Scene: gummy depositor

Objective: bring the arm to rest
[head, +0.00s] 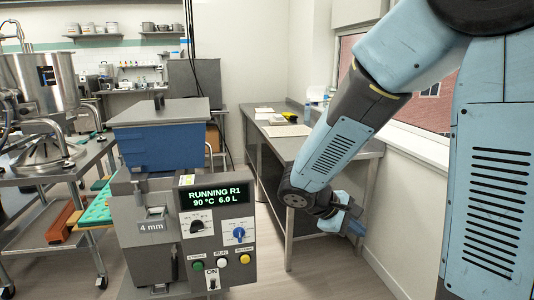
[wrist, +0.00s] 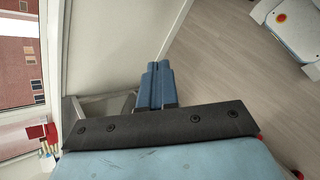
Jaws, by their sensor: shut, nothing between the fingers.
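My blue arm comes in from the upper right of the head view and hangs bent downward. My gripper (head: 357,228) is low at the right, in front of the long side table and near the wall under the window. In the wrist view the two blue fingers of my gripper (wrist: 157,78) lie side by side, shut with nothing between them. They point toward the pale wall and the floor.
The depositor (head: 165,220) stands front left with a blue hopper (head: 158,140); its display (head: 217,194) reads "RUNNING R1 90 °C 6.0 L". A steel side table (head: 285,145) runs along the right wall. A wheeled steel table (head: 50,165) is at left. Floor between is clear.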

